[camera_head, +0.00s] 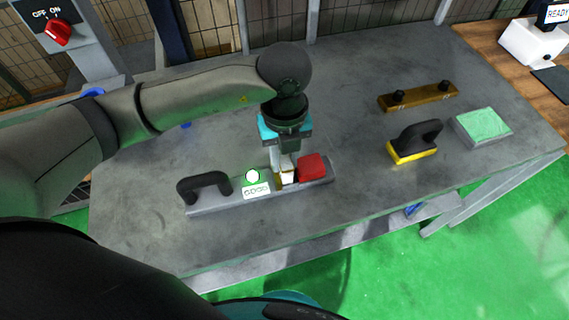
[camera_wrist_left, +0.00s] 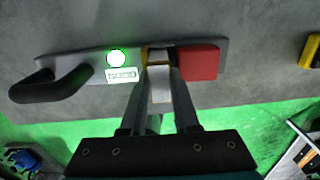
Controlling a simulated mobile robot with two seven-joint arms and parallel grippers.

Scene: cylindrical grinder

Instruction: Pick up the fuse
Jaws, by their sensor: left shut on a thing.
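A grey fuse-holder bar (camera_head: 216,204) lies on the table, with a black handle at its left end, a lit round white light, a label, and a red block (camera_head: 312,167) at its right end. The small white fuse (camera_head: 288,177) is between the light and the red block, with yellowish metal beside it. My left gripper (camera_head: 285,171) points down over the bar and is shut on the fuse. The left wrist view shows the fuse (camera_wrist_left: 160,82) between the two fingers, close beside the red block (camera_wrist_left: 199,62). I cannot tell whether the fuse is still seated. My right gripper is not in view.
A brass bar (camera_head: 420,97) with two black knobs, a yellow block (camera_head: 412,153) with a black handle, and a green-topped pad (camera_head: 482,125) lie to the right. A panel with a red switch (camera_head: 57,32) stands at back left. The table (camera_head: 360,205) is clear in front.

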